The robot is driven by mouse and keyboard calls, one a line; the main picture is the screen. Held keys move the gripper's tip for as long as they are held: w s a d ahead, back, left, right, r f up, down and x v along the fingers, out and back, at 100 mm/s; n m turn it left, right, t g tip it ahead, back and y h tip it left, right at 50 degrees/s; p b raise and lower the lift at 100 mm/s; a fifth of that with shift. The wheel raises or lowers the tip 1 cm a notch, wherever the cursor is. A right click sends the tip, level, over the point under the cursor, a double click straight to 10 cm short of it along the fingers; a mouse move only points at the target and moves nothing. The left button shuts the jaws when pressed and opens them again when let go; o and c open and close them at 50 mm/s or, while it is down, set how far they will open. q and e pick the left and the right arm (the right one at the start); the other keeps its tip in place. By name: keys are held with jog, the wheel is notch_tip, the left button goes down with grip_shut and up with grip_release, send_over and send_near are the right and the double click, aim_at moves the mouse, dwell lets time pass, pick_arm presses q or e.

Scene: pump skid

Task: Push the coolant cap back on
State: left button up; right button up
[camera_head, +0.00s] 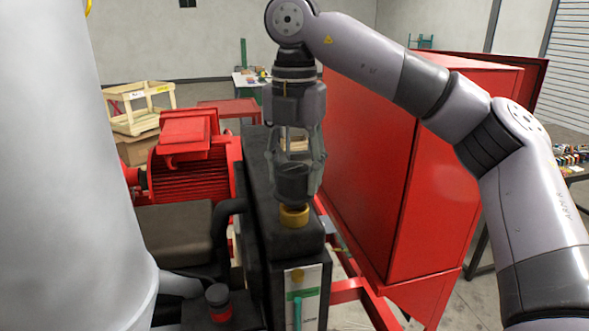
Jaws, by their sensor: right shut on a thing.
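The coolant cap (293,181) is a dark round piece between the fingers of my right gripper (294,189). The right gripper points down and is shut on it. Directly below is the brass-yellow filler neck (294,216) on top of the black radiator tank (300,240). The cap is over the neck, its lower edge close to or touching the neck's rim. I cannot tell whether it is seated, as the fingers partly hide it. My left gripper is not in view.
A tall red cabinet (385,170) stands close on the right, behind my right arm. A red finned motor (190,165) is on the left. A black-and-red knob (218,300) is at the bottom. Wooden crates (140,108) stand at the back left.

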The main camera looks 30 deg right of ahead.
jog(key=shift+f+b, duration=0.95)
jog(key=shift+f, duration=0.25)
jog(key=o, duration=1.4)
jog(key=shift+c, duration=0.2)
notch_tip(320, 180, up, 12)
